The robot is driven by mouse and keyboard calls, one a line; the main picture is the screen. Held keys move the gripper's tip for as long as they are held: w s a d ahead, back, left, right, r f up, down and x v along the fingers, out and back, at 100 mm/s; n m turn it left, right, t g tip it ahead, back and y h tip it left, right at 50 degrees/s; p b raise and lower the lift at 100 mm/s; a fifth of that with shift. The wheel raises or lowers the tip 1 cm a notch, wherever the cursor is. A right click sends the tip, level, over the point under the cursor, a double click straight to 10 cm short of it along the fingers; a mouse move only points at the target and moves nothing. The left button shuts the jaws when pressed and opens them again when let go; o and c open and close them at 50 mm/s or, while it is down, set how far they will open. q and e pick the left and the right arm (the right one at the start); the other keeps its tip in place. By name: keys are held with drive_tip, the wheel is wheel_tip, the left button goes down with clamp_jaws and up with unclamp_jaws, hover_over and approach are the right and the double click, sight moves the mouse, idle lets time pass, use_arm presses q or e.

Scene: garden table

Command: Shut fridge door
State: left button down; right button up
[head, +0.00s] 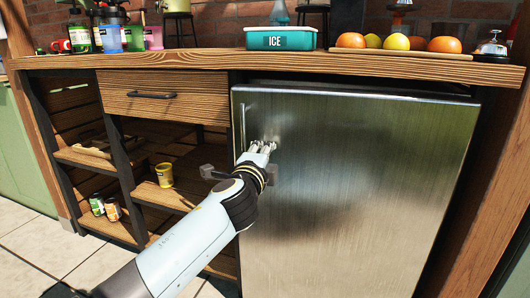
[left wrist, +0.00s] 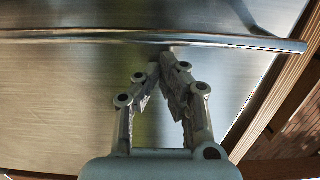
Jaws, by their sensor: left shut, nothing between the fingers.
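The brushed-metal fridge door (head: 370,190) stands under the counter on the right in the head view. A slim bar handle (head: 243,125) runs along its left edge. A dark gap shows above the door's top edge; I cannot tell exactly how far it stands from its frame. My left gripper (head: 264,146) is shut and empty, its fingertips at the door's upper left, just right of the handle. In the left wrist view, the fingertips (left wrist: 165,58) meet close to the metal face, beside the handle bar (left wrist: 150,38); contact is unclear. My right gripper is out of view.
The wooden counter (head: 200,60) above holds a teal ice box (head: 281,39), oranges and apples (head: 397,42), and colored cups (head: 134,38). Left of the fridge are a drawer (head: 165,95) and open shelves with a yellow mug (head: 164,175) and small jars (head: 104,208).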

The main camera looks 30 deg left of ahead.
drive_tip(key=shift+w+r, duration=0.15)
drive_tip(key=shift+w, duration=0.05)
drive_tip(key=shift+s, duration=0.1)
